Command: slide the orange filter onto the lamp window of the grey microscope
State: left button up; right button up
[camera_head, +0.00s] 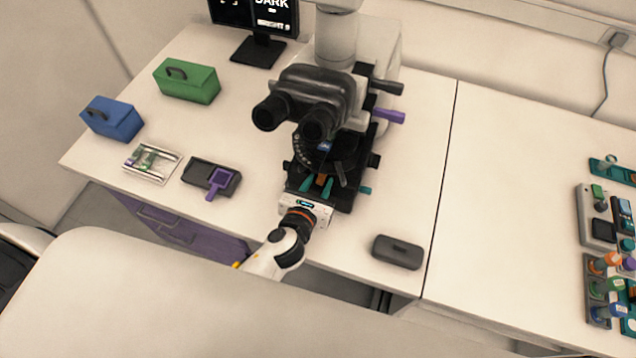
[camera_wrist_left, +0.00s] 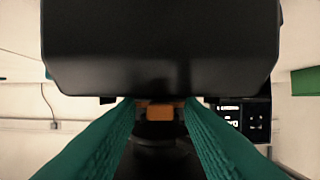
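The grey microscope (camera_head: 336,40) stands at the back of the table, with dark eyepieces and a dark stage. My left gripper (camera_head: 318,184) reaches in from the front, low at the microscope's base under the eyepieces. Its teal fingers are on either side of the orange filter (camera_head: 320,179). In the left wrist view the filter (camera_wrist_left: 160,112) sits between the fingertips, which appear to close on its holder's sides. A large dark part of the microscope (camera_wrist_left: 160,45) fills the top of that view. The lamp window is hidden. My right gripper is not in view.
Left of the microscope are a green box (camera_head: 187,80), a blue box (camera_head: 112,118), a clear slide tray (camera_head: 151,163) and a black case with a purple piece (camera_head: 220,177). A dark grey block (camera_head: 397,251) lies at front right. The right table's near left part is clear.

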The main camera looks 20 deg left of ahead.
pick_arm(q)
jog(key=o, duration=0.6)
jog(key=shift+c, duration=0.2)
jog(key=shift+s, duration=0.1)
